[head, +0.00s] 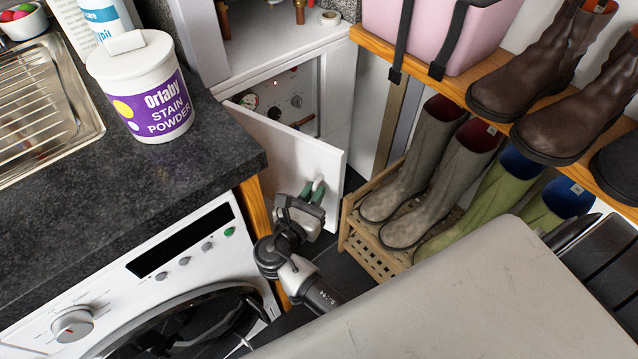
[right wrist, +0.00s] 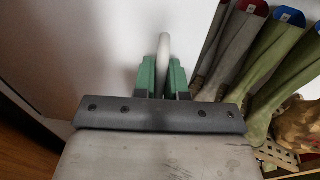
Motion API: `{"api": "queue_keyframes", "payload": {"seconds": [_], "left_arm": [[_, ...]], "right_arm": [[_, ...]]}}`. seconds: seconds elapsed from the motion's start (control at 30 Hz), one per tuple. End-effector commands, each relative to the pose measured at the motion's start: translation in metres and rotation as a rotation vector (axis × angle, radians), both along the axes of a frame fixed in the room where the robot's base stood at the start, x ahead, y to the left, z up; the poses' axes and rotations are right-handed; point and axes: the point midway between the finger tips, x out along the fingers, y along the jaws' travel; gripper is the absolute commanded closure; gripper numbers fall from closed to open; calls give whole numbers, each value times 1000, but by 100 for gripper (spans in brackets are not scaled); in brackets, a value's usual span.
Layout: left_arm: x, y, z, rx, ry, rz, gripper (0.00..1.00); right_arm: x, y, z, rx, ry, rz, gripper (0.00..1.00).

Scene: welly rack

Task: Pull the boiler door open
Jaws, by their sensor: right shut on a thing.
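The white boiler door (head: 285,145) stands partly open in the head view, swung out from its recess. Behind it shows the boiler panel (head: 297,100) with a gauge and knobs. My right gripper (head: 313,190) is at the door's lower right part, near its free edge. In the right wrist view its green fingers (right wrist: 163,78) are shut on the pale upright handle (right wrist: 164,52), one finger on each side. The door's white face (right wrist: 90,50) fills much of that view. The handle is mostly hidden by the fingers in the head view. My left gripper is not in view.
A washing machine (head: 190,262) under a dark worktop (head: 130,190) stands left of my right arm. A slatted wooden rack (head: 372,252) with several wellies is close to the door's right. A shelf (head: 440,80) with brown boots is above. Dark floor shows between.

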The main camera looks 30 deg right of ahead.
Motion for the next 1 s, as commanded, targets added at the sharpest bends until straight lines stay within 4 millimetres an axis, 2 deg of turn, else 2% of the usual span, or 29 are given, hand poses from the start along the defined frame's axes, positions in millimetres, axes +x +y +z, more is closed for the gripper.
{"api": "queue_keyframes", "payload": {"seconds": [0.4, 0.43, 0.6, 1.0], "left_arm": [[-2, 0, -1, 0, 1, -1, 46], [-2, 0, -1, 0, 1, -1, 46], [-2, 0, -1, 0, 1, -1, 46], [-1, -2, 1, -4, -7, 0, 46]], "right_arm": [[-1, 2, -1, -2, 2, 2, 100], [-1, 2, -1, -2, 2, 2, 87], [-1, 2, -1, 0, 2, 2, 64], [1, -1, 0, -1, 2, 2, 64]]}}
